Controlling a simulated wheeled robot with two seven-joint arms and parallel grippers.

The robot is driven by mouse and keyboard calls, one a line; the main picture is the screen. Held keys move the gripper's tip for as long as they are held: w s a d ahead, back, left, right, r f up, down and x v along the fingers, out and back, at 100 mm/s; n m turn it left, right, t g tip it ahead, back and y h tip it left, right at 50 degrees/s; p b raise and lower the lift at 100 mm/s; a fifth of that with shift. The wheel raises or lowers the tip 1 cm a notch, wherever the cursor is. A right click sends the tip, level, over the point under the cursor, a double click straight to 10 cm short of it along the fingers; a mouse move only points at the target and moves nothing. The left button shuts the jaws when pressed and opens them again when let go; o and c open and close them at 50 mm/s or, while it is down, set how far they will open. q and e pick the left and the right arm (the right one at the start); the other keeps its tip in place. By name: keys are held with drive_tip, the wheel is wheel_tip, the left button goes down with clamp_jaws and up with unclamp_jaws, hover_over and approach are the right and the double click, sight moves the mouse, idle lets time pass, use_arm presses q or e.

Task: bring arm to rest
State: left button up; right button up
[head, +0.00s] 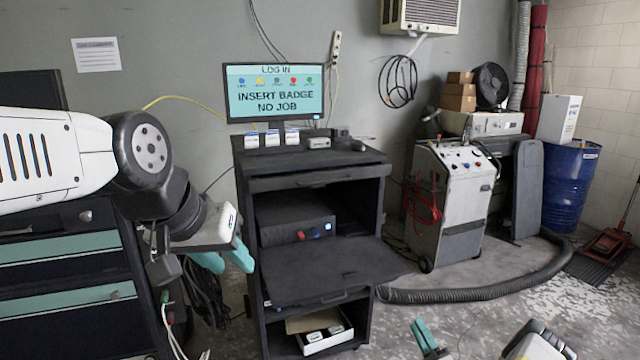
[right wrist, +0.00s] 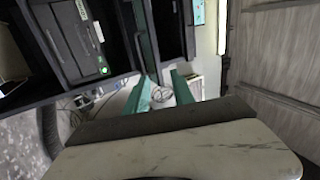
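My left arm (head: 60,160) comes in from the left, raised in front of the drawer cabinet. Its gripper (head: 225,260) points downward with two teal fingers apart and nothing visible between them. My right gripper (head: 424,336) shows low in the head view, near the bottom edge, with only teal finger parts and part of the white arm visible. In the right wrist view, the right gripper (right wrist: 162,92) has its two teal fingers apart, with an empty gap between them. Most of the right arm is hidden below the head view.
A black cart (head: 318,175) with a pulled-out shelf (head: 325,270) stands ahead, carrying a monitor (head: 276,92). A drawer cabinet (head: 70,290) stands at left. A grey machine (head: 448,205), a hose (head: 470,293) and a blue barrel (head: 569,188) are at right. Some floor is clear at lower right.

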drive_tip(key=w+d+r+n+g+h, duration=0.2)
drive_tip(key=w+r+n+g, duration=0.35)
drive_tip(key=w+r, duration=0.95)
wheel_tip(320, 180, up, 18)
drive_tip(key=a+r+n+g+h, duration=0.1)
drive_tip(key=a+n+g+h, duration=0.2)
drive_tip(key=n+h, duration=0.15)
drive_tip(key=s+a+r+g+h, duration=0.1)
drive_tip(key=s+a+r, duration=0.2)
drive_tip(key=s+r, duration=0.4)
drive_tip(key=s+a+r+g+h, duration=0.1)
drive_tip(key=s+a+r+g, duration=0.15)
drive_tip(key=s+r, duration=0.5)
drive_tip(key=s+a+n+g, duration=0.1)
drive_tip(key=s+a, duration=0.2)
drive_tip(key=s, duration=0.6)
drive_tip(key=s+a+f+n+g+y, duration=0.1)
drive_tip(key=s+a, duration=0.2)
drive_tip(key=s, duration=0.7)
drive_tip(key=s+a+f+n+g+y, duration=0.1)
drive_tip(key=s+a, duration=0.3)
drive_tip(key=s, duration=0.6)
drive_tip(key=shift+n, duration=0.4)
